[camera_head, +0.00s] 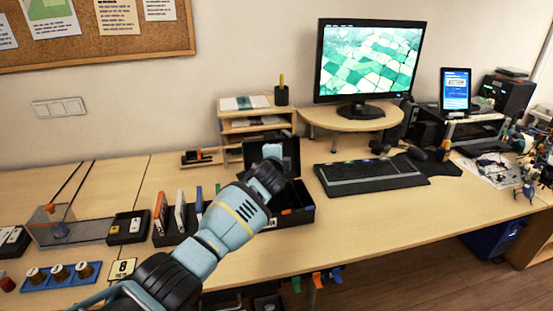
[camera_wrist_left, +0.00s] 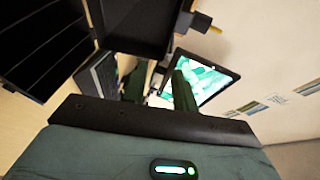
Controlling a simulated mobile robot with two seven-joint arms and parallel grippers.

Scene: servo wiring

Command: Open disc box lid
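The black disc box (camera_head: 298,215) stands on the desk in the middle of the head view. Its dark lid (camera_head: 290,152) stands raised at the back of the box. My left gripper (camera_head: 272,152) is in front of the lid, above the box's left part. Whether it touches the lid cannot be told. In the left wrist view, two greenish fingers (camera_wrist_left: 158,85) stand apart with background showing between them. The dark panel at the top (camera_wrist_left: 138,25) looks like part of the box or lid. My arm hides the box's left side. My right gripper is not in view.
A keyboard (camera_head: 372,174) lies right of the box, below the monitor (camera_head: 368,60). A wooden shelf organiser (camera_head: 250,118) stands behind the lid. Upright cases (camera_head: 180,212) stand in a black rack to the left. Bare desk lies in front of the keyboard.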

